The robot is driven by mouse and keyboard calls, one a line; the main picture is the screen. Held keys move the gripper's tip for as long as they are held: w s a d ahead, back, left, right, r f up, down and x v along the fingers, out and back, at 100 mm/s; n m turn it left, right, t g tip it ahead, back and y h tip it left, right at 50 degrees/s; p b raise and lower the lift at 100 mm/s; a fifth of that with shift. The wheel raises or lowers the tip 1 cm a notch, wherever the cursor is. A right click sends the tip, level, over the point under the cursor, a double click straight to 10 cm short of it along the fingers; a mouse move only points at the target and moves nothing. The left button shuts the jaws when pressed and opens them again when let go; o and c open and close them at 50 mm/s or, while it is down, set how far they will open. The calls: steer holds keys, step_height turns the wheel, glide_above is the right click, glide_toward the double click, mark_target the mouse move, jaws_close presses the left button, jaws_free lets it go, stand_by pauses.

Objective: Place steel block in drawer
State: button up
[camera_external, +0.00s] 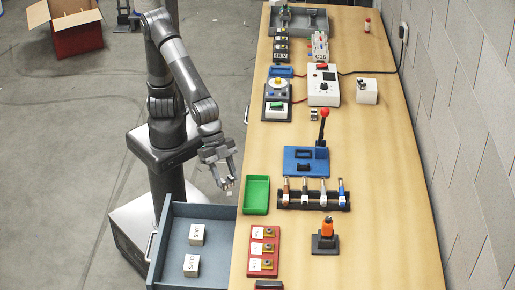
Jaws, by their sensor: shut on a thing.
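My gripper (226,182) hangs off the left edge of the bench, left of the green tray and above the back side of the open drawer. It is shut on a small pale thing (229,187), likely the steel block, mostly hidden by the fingers. The grey-blue drawer (218,256) is pulled out to the left from the bench. Inside it are two white labelled boxes, one (197,235) farther back and one (192,265) nearer the front. The right part of the drawer floor is bare.
The green tray (257,195) looks empty at the bench edge. A red panel (264,250) lies in front of it. A blue base with a red-knobbed lever (306,160), a tool rack (314,200) and an orange-topped stand (326,236) stand to the right.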

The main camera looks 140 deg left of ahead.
steer(key=s+d+f+m+h, duration=0.2)
steer(key=s+d+m, duration=0.1)
steer(key=s+d, duration=0.95)
glide_toward(212, 257)
steer(key=w, duration=0.1)
steer(key=w+d, duration=0.1)
steer(key=shift+w+d, duration=0.25)
steer(key=shift+f, duration=2)
steer(key=o, duration=1.1)
steer(key=shift+f, duration=0.15)
steer(key=shift+o, duration=0.2)
